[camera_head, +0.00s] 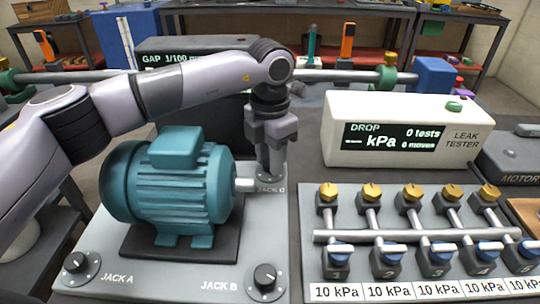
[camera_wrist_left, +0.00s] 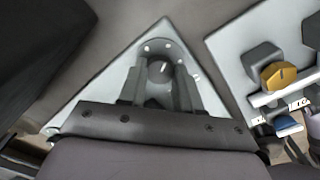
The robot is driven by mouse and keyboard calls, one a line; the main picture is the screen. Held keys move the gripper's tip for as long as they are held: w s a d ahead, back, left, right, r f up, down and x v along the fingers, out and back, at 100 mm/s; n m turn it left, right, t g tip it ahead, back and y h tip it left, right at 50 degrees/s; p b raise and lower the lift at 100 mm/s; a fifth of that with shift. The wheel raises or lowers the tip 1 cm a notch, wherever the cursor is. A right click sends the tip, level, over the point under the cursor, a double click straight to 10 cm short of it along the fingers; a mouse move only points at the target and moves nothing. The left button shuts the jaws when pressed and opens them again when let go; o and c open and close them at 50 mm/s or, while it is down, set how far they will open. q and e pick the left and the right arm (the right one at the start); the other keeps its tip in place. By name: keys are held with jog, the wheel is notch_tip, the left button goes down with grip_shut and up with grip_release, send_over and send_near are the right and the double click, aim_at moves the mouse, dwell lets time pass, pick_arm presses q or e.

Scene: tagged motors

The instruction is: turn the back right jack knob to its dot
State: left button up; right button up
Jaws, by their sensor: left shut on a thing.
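The back right jack knob (camera_wrist_left: 160,72) is a dark round knob with a pale pointer line, seen between my fingers in the wrist view. Pale dots show on the plate (camera_wrist_left: 88,106) around it. My left gripper (camera_head: 271,168) reaches down from above and is shut on this knob at the back right corner of the grey motor plate (camera_head: 178,268). In the head view the fingers hide the knob, and its label beside them reads JACK with an unclear last letter. My right gripper is in neither view.
A teal motor (camera_head: 175,185) stands on the plate, close left of my gripper. Knobs JACK A (camera_head: 76,263) and JACK B (camera_head: 266,278) are at the front. A leak tester (camera_head: 400,130) and a valve manifold (camera_head: 420,234) with several yellow knobs stand to the right.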

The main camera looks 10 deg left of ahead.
pick_arm(q)
jog(key=shift+r, duration=0.1)
jog(key=o, duration=1)
jog(key=shift+o, duration=0.2)
notch_tip(320, 180, up, 7)
jog(key=shift+r, duration=0.1)
